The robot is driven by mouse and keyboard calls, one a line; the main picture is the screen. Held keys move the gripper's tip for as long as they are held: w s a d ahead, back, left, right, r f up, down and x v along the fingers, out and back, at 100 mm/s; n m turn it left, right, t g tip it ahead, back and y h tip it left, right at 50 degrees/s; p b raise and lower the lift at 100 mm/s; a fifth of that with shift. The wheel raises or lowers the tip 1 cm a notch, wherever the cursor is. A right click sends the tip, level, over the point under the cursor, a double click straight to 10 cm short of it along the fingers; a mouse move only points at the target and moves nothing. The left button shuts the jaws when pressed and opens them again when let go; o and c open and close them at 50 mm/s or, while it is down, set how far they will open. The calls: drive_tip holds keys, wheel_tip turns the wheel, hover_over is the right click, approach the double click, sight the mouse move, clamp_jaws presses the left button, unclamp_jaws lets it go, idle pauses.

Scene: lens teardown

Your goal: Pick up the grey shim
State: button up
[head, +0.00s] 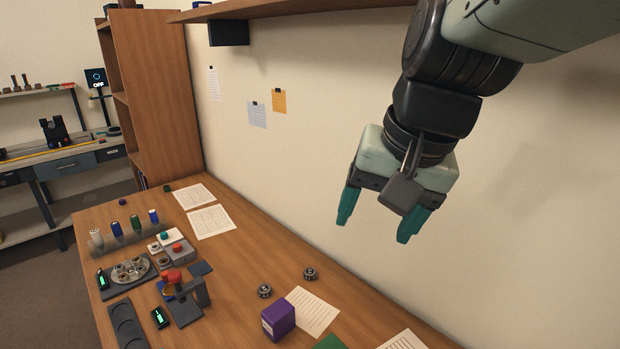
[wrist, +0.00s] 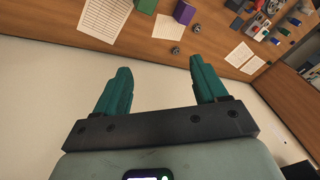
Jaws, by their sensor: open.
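My gripper (head: 373,231) is open and empty, high above the right part of the wooden table and in front of the wall. In the wrist view its two teal fingers stand wide apart (wrist: 160,66) with nothing between them. I cannot pick out a grey shim for sure in either view. The parts are too small to name.
A purple box (head: 278,319) and two small dark round pieces (head: 310,273) are on the table's near right part. A press-like stand (head: 187,308) with a red top is beside the dish. Upright coloured cylinders (head: 136,222) line the left. A shelf (head: 290,9) runs along the wall above.

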drive_tip(key=w+a+f+m+g+y, duration=0.2)
drive_tip(key=w+a+f+m+y, duration=0.15)
drive_tip(key=w+f, duration=0.55)
drive_tip(key=w+a+f+m+g+y, duration=0.2)
drive_tip(key=w+a+f+m, duration=0.2)
drive_tip(key=w+f, duration=0.45)
drive_tip(key=m+t+y, duration=0.2)
drive_tip(key=m+y, duration=0.4)
drive_tip(key=m, duration=0.3)
approach(266, 288)
drive_tip(key=shift+v, duration=1.15)
drive_tip(key=shift+s+a+f+m, duration=0.15)
drive_tip(key=shift+s+f+m, duration=0.05)
drive_tip(key=shift+m, duration=0.05)
drive_tip(key=shift+a+f, duration=0.15)
drive_tip(key=shift+a, duration=0.15)
drive_tip(key=x, duration=0.9)
drive_tip(key=shift+w+a, duration=0.25)
drive_tip(key=shift+a, duration=0.15)
